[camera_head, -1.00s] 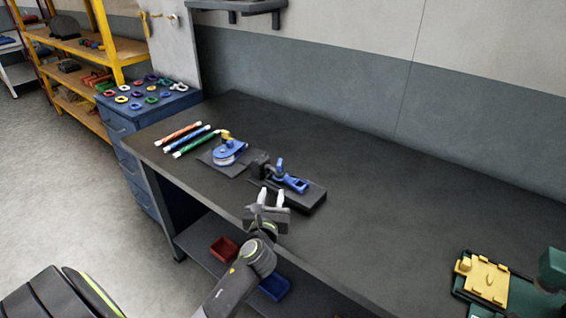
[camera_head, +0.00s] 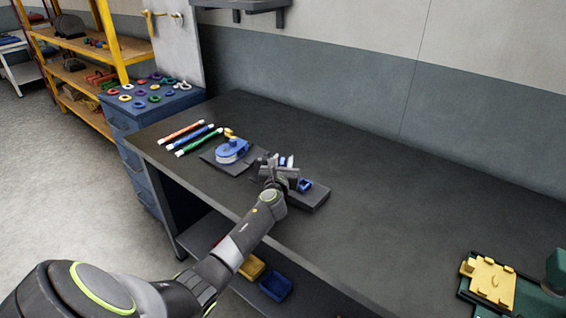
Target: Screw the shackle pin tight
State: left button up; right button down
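The blue shackle (camera_head: 305,185) sits in a dark holding fixture on a dark block (camera_head: 312,200) near the bench's front edge. My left gripper (camera_head: 286,161) is over the left part of the shackle and hides much of it, including where the pin sits. Its two pale fingertips point away toward the back of the bench, close together. I cannot tell whether they are closed on the pin. My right gripper is not in view.
A blue pulley block (camera_head: 231,150) lies on a dark mat just left of the fixture. Three coloured rods (camera_head: 190,138) lie further left. A yellow part (camera_head: 491,282) sits in a green tray at the right. The bench (camera_head: 400,210) between is clear.

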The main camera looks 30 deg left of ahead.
pick_arm(q)
jog(key=shift+w+a, duration=0.15)
jog(key=shift+w, duration=0.1)
jog(key=shift+c, duration=0.4)
grip_shut()
